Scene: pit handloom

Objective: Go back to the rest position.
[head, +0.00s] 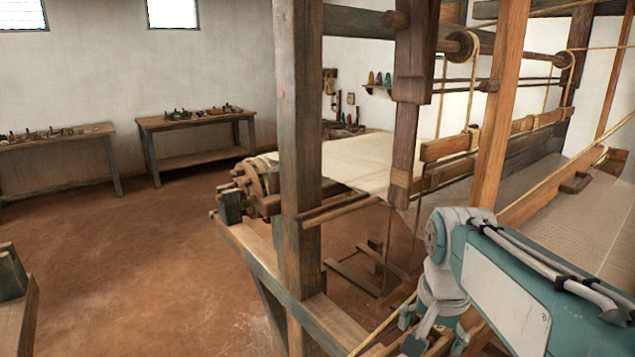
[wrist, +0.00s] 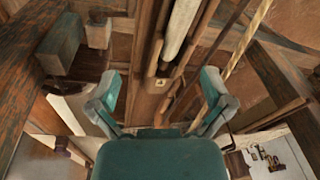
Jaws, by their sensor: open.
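My gripper (wrist: 160,86) is open and empty in the wrist view. Its two teal and grey fingers stand wide apart, with wooden beams, a pale rod and a rope of the loom behind them. In the head view my arm comes in at the lower right, in front of the wooden loom (head: 300,180). The gripper end is low by the loom's side frame there, partly cut off by the bottom edge. I cannot tell whether it touches the frame. No held object shows.
The loom's upright post, beams, ropes and cream cloth (head: 365,160) stand close around the arm. Two workbenches (head: 190,122) with small tools stand along the back wall. The earth floor (head: 150,260) at left is open, except for a wooden piece (head: 18,310) at the lower left edge.

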